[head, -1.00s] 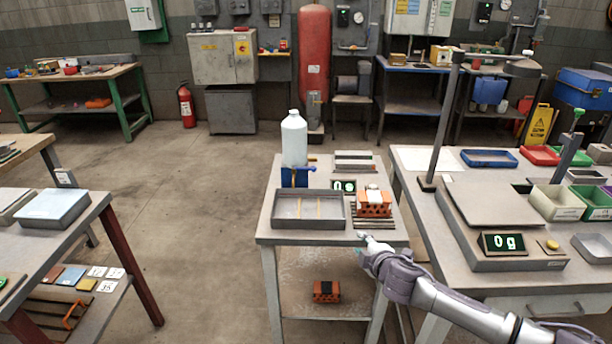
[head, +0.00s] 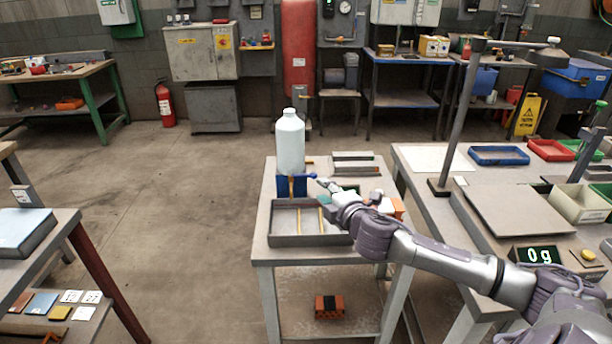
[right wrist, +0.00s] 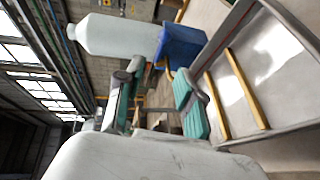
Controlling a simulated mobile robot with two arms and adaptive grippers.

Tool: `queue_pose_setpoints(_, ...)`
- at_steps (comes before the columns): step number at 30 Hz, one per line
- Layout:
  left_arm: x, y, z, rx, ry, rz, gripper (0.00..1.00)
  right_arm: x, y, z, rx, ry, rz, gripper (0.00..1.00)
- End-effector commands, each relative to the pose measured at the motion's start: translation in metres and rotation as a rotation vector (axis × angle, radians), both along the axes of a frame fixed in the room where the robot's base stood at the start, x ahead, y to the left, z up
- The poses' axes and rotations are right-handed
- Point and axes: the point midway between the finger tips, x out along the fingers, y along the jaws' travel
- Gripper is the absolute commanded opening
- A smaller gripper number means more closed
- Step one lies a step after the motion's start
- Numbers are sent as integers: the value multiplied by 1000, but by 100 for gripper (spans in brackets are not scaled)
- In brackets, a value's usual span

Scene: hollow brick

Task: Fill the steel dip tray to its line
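The steel dip tray (head: 310,240) lies on the small middle table, with two yellow strips across its floor. It also shows in the right wrist view (right wrist: 222,45); I cannot tell whether it holds liquid. My right gripper (head: 322,184) is just right of that handle, above the tray's back right part. In the right wrist view its fingers (right wrist: 155,95) are apart with nothing between them. Contact with the handle cannot be told. My left gripper is not in view.
An orange brick (head: 398,207) and a green display (head: 350,189) are partly hidden by my right arm. Another brick (head: 329,306) lies on the lower shelf.

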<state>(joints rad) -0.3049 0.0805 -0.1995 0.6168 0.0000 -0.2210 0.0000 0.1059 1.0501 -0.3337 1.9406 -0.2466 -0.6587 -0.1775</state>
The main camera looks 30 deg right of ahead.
Motion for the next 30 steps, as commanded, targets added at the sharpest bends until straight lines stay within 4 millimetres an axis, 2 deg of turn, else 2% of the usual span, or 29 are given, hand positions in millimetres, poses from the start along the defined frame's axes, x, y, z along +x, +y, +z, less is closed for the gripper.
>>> queue_pose_setpoints(3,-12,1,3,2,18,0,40,25,-4,-2,5,-4,-3,37)
queue_pose_setpoints(6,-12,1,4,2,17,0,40,45,-7,-6,4,-3,-3,37)
queue_pose_setpoints(12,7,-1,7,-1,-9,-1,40,81,-12,-13,4,-1,-2,37)
queue_pose_setpoints(15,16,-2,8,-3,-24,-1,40,93,-14,-17,3,0,-2,37)
queue_pose_setpoints(21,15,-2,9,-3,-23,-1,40,104,-16,-20,2,2,0,37)
queue_pose_setpoints(29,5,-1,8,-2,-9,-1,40,105,-16,-20,1,2,0,37)
queue_pose_setpoints(30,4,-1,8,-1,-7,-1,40,105,-16,-20,1,2,0,34)
